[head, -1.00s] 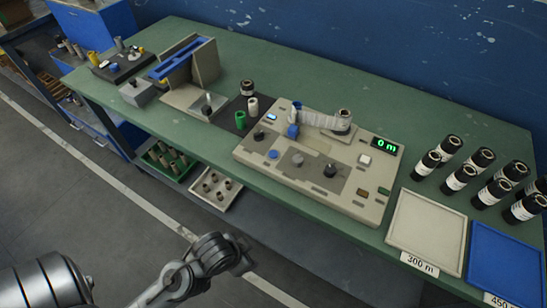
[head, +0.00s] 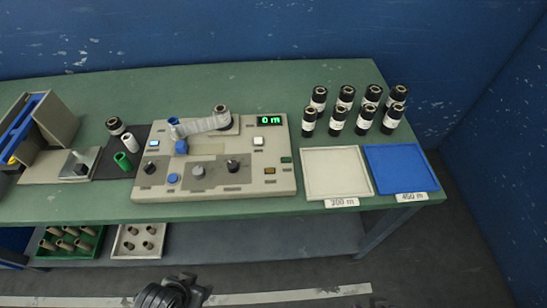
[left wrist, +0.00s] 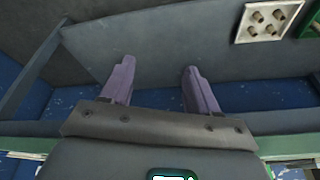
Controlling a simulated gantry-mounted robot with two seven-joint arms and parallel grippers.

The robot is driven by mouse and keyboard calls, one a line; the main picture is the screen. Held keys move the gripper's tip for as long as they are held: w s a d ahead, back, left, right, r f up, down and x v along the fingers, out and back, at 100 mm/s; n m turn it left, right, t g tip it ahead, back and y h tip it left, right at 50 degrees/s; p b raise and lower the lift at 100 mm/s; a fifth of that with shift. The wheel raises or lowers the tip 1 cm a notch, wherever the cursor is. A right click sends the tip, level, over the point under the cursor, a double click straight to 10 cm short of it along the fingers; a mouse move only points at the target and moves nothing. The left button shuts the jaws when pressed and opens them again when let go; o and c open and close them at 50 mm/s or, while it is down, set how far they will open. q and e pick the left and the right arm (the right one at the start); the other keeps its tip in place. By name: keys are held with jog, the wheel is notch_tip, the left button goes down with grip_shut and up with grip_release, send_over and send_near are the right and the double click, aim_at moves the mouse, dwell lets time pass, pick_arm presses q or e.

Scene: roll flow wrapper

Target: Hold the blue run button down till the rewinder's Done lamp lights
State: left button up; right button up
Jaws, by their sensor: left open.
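The rewinder (head: 215,184) is a beige console on the green bench. A round blue button (head: 173,179) sits on its front left part, with nothing touching it. Its green display (head: 269,121) reads 0 m. A dark green lamp (head: 286,160) and an amber lamp or button (head: 270,170) sit at its right side; their labels are too small to read. My left gripper (left wrist: 157,76) is open and empty in the left wrist view, over the lower shelf, away from the button. My right gripper is not in view.
A white tray (head: 336,190) and a blue tray (head: 402,189) lie right of the rewinder, with several black-ended rolls (head: 338,119) behind. A dark mat (head: 105,172) with cores lies left. Core trays sit on the lower shelf (head: 210,238).

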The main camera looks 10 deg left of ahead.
pick_arm(q)
grip_shut()
dwell(0.3)
dwell(1.5)
